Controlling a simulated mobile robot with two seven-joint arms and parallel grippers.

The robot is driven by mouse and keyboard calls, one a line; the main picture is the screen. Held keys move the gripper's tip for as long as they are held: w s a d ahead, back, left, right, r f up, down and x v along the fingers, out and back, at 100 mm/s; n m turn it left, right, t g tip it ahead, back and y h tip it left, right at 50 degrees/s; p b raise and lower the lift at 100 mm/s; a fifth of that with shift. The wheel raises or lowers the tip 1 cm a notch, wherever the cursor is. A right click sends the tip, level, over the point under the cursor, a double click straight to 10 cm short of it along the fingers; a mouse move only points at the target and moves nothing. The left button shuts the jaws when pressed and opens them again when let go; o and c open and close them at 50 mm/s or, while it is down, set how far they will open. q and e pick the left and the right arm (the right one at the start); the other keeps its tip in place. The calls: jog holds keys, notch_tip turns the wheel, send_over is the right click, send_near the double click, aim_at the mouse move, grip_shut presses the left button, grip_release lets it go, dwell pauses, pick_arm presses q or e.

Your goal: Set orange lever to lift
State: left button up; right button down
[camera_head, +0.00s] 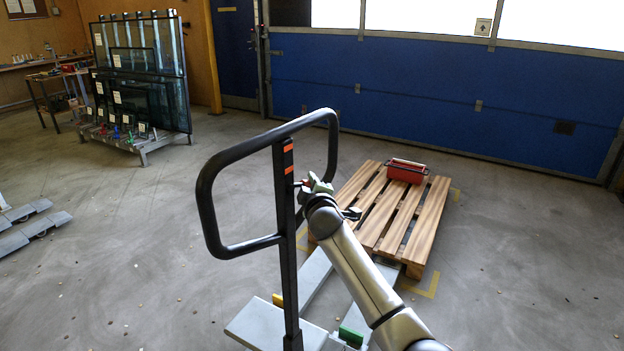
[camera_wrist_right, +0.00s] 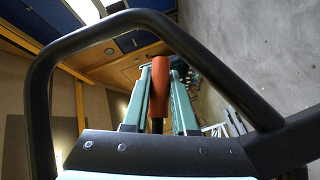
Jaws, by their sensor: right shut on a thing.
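The orange lever (camera_wrist_right: 158,88) stands on the black frame of a pallet-truck handle (camera_head: 212,222). In the right wrist view it is upright between the two green fingers of my right gripper (camera_wrist_right: 160,66), which are shut on it. In the head view my right gripper (camera_head: 314,186) is at the handle's post, inside the loop on its right side. The lever is mostly hidden there by the gripper. I cannot tell the lever's exact setting. My left gripper is not in view.
The truck's light grey forks (camera_head: 312,272) point toward a wooden pallet (camera_head: 388,215) carrying a red crate (camera_head: 405,174). A glass rack (camera_head: 142,85) stands at the back left. Another grey fork pair (camera_head: 32,232) lies at the left edge. The floor to the right is clear.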

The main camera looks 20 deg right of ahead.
jog(key=shift+f, duration=0.15)
jog(key=c, duration=0.7)
grip_release()
jog(key=shift+s, duration=0.1)
jog(key=v, duration=1.2)
jog(key=shift+s, duration=0.2)
jog(key=shift+a, duration=0.1)
jog(key=s+a+f+m+g+y, duration=0.2)
jog(key=s+a+f+m+y, duration=0.1)
jog(key=s+f, duration=0.9)
jog(key=s+a+f+m+g+y, duration=0.25)
jog(key=s+f, duration=0.55)
jog(key=f, duration=0.8)
jog(key=s+a+f+m+g, duration=0.1)
jog(key=s+f, duration=0.2)
jog(key=s, duration=0.3)
jog(key=s+a+f+m+g, duration=0.1)
jog(key=s+f+m, duration=0.1)
jog(key=s, duration=0.5)
jog(key=shift+s+f, duration=0.15)
jog(key=shift+f, duration=0.75)
